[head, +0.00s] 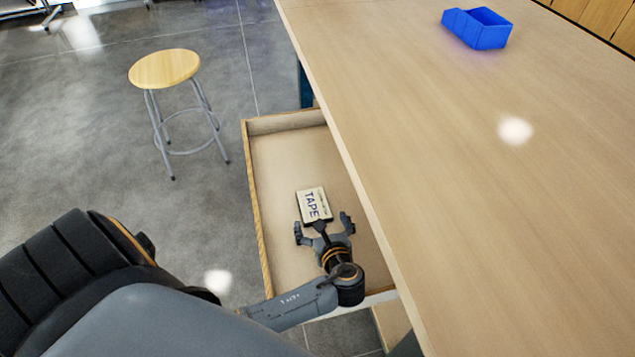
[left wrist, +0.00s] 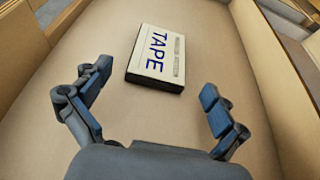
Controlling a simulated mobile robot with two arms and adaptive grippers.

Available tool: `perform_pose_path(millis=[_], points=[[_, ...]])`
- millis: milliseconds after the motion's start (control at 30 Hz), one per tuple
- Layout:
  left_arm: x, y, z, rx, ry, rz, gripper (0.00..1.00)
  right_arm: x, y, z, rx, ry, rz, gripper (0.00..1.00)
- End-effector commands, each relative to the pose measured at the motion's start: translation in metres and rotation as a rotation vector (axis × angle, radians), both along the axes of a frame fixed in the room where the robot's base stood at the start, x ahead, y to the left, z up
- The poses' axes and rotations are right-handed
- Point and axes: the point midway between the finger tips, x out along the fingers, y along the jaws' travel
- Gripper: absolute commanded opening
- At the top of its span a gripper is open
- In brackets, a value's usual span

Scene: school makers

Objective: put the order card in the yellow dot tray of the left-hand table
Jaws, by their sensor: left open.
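A small pale card or box printed "TAPE" (head: 313,204) lies flat in an open wooden drawer (head: 279,140) under the table. It also shows in the left wrist view (left wrist: 157,58), just beyond the fingertips. My left gripper (head: 323,226) is over the drawer, close to the near end of the TAPE item. Its fingers are spread open and hold nothing, and it also shows open in the left wrist view (left wrist: 154,98). No tray with a yellow dot is in view. My right gripper is not in view.
The long wooden table (head: 450,150) fills the right side, mostly bare. A blue open bin (head: 478,28) stands at its far end. A stool (head: 164,69) stands on the grey floor left of the drawer.

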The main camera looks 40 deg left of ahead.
Motion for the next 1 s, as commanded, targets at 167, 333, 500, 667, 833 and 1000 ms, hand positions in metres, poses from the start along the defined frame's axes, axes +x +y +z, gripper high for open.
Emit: perform_pose_path(millis=[167,333,500,667,833,1000], points=[[-0.024,-0.029,0.016,-0.004,0.000,0.000,0.97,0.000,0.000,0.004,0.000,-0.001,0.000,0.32],[-0.040,-0.047,0.025,-0.002,0.000,-0.001,0.97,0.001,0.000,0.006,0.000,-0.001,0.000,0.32],[-0.046,-0.053,0.029,0.000,0.000,0.001,0.97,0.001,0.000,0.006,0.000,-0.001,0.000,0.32],[-0.047,-0.054,0.030,0.000,0.000,0.001,0.97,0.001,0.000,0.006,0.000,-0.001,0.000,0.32],[-0.047,-0.054,0.030,-0.001,-0.001,0.000,0.97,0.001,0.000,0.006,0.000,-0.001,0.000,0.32],[-0.046,-0.054,0.030,-0.001,-0.001,0.000,0.97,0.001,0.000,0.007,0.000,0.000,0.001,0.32]])
